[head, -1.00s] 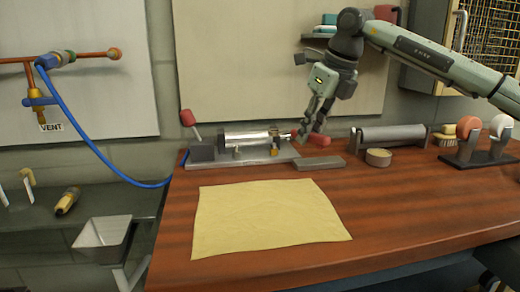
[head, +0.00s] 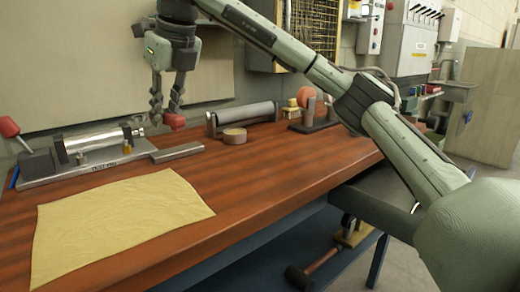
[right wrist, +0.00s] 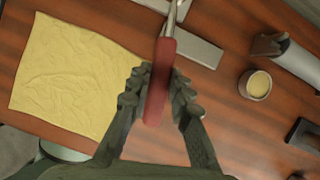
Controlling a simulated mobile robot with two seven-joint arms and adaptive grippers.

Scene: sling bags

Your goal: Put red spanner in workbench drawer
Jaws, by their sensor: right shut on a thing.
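The red spanner (right wrist: 160,82) has a red handle and a silver shaft running to the top edge of the right wrist view. My right gripper (right wrist: 160,100) is shut on its red handle. In the head view the right gripper (head: 166,115) holds the red spanner (head: 175,121) above the back of the wooden workbench (head: 262,160), near the right end of the metal test rig. No workbench drawer can be made out in these frames. My left gripper is not in view.
A yellow cloth (head: 120,222) lies flat on the bench. The metal rig (head: 90,160) and a grey block (head: 177,153) sit at the back left. A round tin (head: 234,136) and a grey roller (head: 243,114) stand further right. The bench's front right is clear.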

